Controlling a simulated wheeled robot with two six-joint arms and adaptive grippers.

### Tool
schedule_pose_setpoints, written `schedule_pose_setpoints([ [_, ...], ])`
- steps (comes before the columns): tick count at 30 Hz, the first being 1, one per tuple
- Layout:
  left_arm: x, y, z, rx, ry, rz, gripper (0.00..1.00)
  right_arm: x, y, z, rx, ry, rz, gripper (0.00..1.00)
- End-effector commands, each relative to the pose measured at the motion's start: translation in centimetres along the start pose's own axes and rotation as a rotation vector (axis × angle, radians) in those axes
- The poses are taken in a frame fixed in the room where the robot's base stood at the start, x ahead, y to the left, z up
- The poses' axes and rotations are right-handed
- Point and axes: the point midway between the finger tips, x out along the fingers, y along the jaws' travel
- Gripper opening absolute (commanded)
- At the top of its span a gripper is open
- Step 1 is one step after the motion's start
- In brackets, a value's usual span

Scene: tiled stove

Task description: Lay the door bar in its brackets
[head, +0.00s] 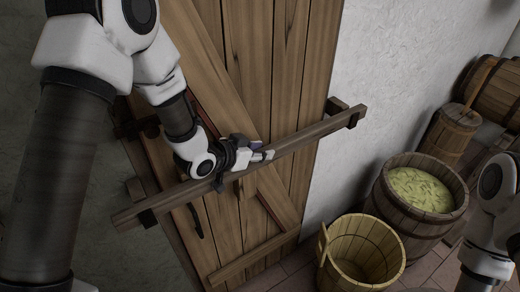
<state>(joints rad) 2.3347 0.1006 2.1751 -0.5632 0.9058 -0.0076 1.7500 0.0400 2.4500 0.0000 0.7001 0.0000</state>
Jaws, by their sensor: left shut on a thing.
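The door bar (310,137) is a long dark wooden beam lying slantwise in the picture across the plank door (285,80). Its right end is at the right bracket (338,104) on the wall beside the door. Its left end is at the left bracket (136,190). Dark metal shows at the bar near both ends. I cannot tell whether the bar rests fully down in either bracket. My left gripper (264,155) is shut on the bar near its middle. My right arm shows at the lower right edge, but its gripper is out of view.
An empty wooden bucket (335,262) stands on the floor below the bar's right end. Behind it are a barrel (395,205) filled with something yellow-green, a churn-like tub (448,135) and a lying cask (492,92). The white wall (390,60) is bare.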

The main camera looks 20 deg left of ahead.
Motion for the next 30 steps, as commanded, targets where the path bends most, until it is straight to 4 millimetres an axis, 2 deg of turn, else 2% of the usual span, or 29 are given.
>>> schedule_pose_setpoints([
  [1, 0.1, 0.0, 0.1, 0.001, 0.003, -0.001, 0.00, 0.2, 0.0, 0.0, 0.000, 0.000, 0.000, 0.54],
  [2, 0.1, 0.0, 0.0, 0.001, 0.003, -0.001, 0.43, 0.1, 0.0, 0.0, 0.000, 0.000, 0.000, 0.54],
  [3, 0.0, 0.0, -0.1, 0.001, 0.003, -0.001, 0.57, 0.1, 0.0, 0.0, 0.000, 0.000, 0.000, 0.54],
  [4, 0.0, 0.0, 0.0, 0.001, 0.003, -0.001, 0.65, 0.1, 0.0, 0.0, 0.000, 0.000, 0.000, 0.54],
  [13, 0.0, 0.0, 0.1, -0.001, -0.002, 0.000, 0.65, 0.1, 0.0, 0.0, 0.000, 0.000, 0.000, 0.54],
  [17, -1.1, -0.1, 0.1, -0.004, -0.001, -0.001, 0.65, 0.1, 0.0, 0.0, 0.000, 0.000, 0.000, 0.54],
  [20, -3.2, -0.1, 0.0, -0.006, 0.002, -0.002, 0.65, 0.1, 0.0, 0.0, 0.000, 0.000, 0.000, 0.54],
  [27, -9.4, 0.0, -0.1, -0.008, 0.007, -0.001, 0.65, 0.1, 0.0, 0.0, 0.000, 0.000, 0.000, 0.54],
  [30, -11.0, -0.1, -0.1, -0.005, 0.006, -0.003, 0.65, 0.1, 0.0, 0.0, 0.000, 0.000, 0.000, 0.54],
])
